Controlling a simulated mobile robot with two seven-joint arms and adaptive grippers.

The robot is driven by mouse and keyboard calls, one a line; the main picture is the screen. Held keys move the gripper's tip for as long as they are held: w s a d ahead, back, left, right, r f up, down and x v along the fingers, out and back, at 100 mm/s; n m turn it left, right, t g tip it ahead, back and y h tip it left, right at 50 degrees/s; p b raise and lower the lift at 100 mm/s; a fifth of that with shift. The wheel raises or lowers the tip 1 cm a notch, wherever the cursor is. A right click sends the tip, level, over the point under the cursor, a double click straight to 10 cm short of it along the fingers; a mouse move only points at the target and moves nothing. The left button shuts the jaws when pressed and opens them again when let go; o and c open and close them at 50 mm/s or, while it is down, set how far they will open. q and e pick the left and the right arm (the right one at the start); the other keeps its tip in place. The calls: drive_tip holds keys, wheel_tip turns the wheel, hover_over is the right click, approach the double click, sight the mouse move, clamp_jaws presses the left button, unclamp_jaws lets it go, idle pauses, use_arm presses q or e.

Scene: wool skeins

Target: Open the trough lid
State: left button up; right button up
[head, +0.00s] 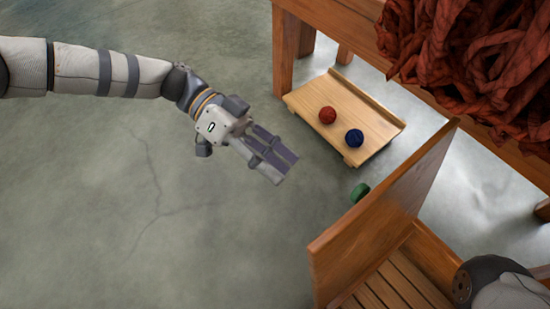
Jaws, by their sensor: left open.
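The wooden trough (432,256) is at the lower right, cut off by the picture's bottom edge. Its lid (385,213) appears to be the broad panel standing steeply up along its left side, and slatted wood shows inside. A green round piece (360,192), perhaps a knob, shows at the panel's far side; I cannot tell whether it is attached. My left gripper (277,166) is open and empty, up and left of the panel and apart from it. My right gripper is not in view; only part of my right arm shows at the lower right corner.
A low wooden tray (376,112) holds a red ball (327,115) and a blue ball (354,138) of wool. Rust-red wool skeins (480,60) lie over a wooden table (345,22) at the upper right. The concrete floor on the left is clear.

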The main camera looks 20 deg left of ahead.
use_arm(q)
drive_tip(key=v, duration=1.2)
